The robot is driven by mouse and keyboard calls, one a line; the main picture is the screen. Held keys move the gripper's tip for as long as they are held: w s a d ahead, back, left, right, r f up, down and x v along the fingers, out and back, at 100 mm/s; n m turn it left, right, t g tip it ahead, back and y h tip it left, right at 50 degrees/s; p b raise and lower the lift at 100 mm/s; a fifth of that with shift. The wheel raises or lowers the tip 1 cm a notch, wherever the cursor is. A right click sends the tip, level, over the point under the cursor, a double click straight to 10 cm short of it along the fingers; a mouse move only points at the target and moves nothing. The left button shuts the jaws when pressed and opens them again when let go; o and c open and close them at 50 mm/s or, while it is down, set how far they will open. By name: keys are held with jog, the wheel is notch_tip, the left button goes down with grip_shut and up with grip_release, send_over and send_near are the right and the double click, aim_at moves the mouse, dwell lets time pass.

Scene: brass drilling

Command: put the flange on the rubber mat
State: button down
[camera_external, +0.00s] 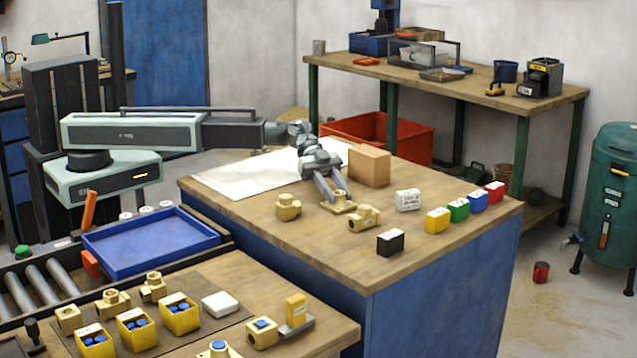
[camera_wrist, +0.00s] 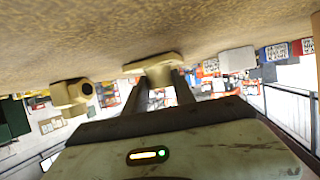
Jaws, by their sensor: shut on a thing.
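The brass flange (camera_external: 340,206) is at the wooden top of the blue bench, with a flat base and a short raised neck. My gripper (camera_external: 335,196) reaches down from above and is shut on it. In the wrist view the flange (camera_wrist: 155,67) sits between the fingertips (camera_wrist: 160,82), close to the bench surface; I cannot tell whether it touches. A dark flat mat (camera_external: 212,323), which looks like the rubber mat, lies on the front wooden bench, partly covered by yellow bins and brass fittings.
Brass fittings stand left (camera_external: 288,207) and right (camera_external: 364,217) of the flange. A cardboard box (camera_external: 369,167) stands behind; small coloured boxes (camera_external: 437,221) stand to the right. A blue tray (camera_external: 150,245) and rollers lie left of the benches. A white sheet (camera_external: 250,177) covers the back left.

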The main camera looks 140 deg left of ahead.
jog(key=c, duration=1)
grip_release()
jog(key=shift+f, duration=0.1)
jog(key=shift+c, duration=0.2)
jog(key=shift+r, duration=0.2)
jog(key=p+v, duration=0.4)
jog(key=v, duration=0.7)
jog(key=shift+s+r+p, duration=0.1)
jog(key=shift+s+p, duration=0.15)
jog(key=shift+p, duration=0.15)
jog(key=shift+o, duration=0.5)
jog(key=shift+s+a, duration=0.1)
jog(key=shift+s, duration=0.15)
